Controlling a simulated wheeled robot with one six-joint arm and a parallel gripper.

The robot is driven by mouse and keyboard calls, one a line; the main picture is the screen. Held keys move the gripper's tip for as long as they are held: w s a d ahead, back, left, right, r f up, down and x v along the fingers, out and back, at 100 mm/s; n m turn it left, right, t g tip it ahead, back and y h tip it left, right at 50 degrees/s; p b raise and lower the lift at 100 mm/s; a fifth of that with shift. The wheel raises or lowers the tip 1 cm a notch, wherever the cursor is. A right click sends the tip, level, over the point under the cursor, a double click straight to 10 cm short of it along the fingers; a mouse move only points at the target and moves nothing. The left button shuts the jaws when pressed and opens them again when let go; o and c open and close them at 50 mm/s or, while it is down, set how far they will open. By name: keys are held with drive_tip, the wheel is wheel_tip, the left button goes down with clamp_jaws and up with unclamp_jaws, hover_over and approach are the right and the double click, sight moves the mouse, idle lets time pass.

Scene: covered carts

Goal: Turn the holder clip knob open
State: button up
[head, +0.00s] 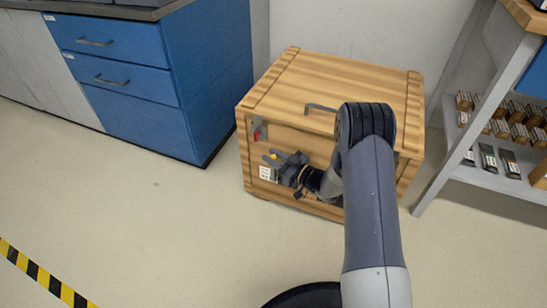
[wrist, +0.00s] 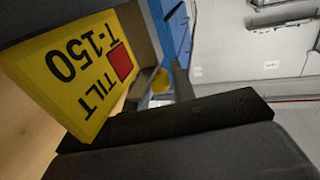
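A small yellow knob (head: 274,156) shows at the tips of my gripper (head: 273,157), by the front left of a wooden crate-like cart (head: 340,75). In the wrist view a yellow round piece (wrist: 161,80), likely the same knob, sits just left of a grey finger (wrist: 181,82). The other finger is mostly hidden there, so whether the fingers touch the knob cannot be told. A yellow label reading TILT T-150 with a red square (wrist: 85,70) fills the left of the wrist view, very close. The holder clip itself cannot be made out.
A red piece (head: 261,133) is on the cart's front left, above my gripper. The cart's top has a dark handle (head: 321,107). Blue drawers (head: 125,80) stand left, a shelf of small boxes (head: 505,130) right. The floor (head: 150,215) in front is clear.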

clamp_jaws()
drive_tip(key=shift+s+m+t+h, duration=0.1)
drive_tip(key=shift+m+t+h, duration=0.2)
drive_tip(key=shift+f+m+t+h+b, duration=0.1)
drive_tip(key=shift+m+t+h+b, duration=0.5)
drive_tip(key=shift+m+t+h, duration=0.4)
drive_tip(key=m+t+h, duration=0.3)
drive_tip(key=h, duration=0.1)
drive_tip(key=shift+a+b, duration=0.15)
drive_tip(key=shift+b, duration=0.2)
drive_tip(key=m+t+h, duration=0.1)
drive_tip(key=m+h, duration=0.1)
drive_tip(key=h, duration=0.1)
drive_tip(key=m+t+h, duration=0.1)
drive_tip(key=m+h, duration=0.2)
drive_tip(key=h, duration=0.1)
drive_tip(key=shift+h, duration=0.3)
drive_tip(key=shift+m+g+h, duration=0.4)
drive_tip(key=shift+m+h, duration=0.9)
drive_tip(key=shift+h, duration=0.7)
drive_tip(key=shift+m+g+h, duration=0.4)
drive_tip(key=shift+m+h, duration=0.9)
drive_tip(key=shift+h, duration=0.7)
drive_tip(key=shift+o, duration=1.7)
unclamp_jaws()
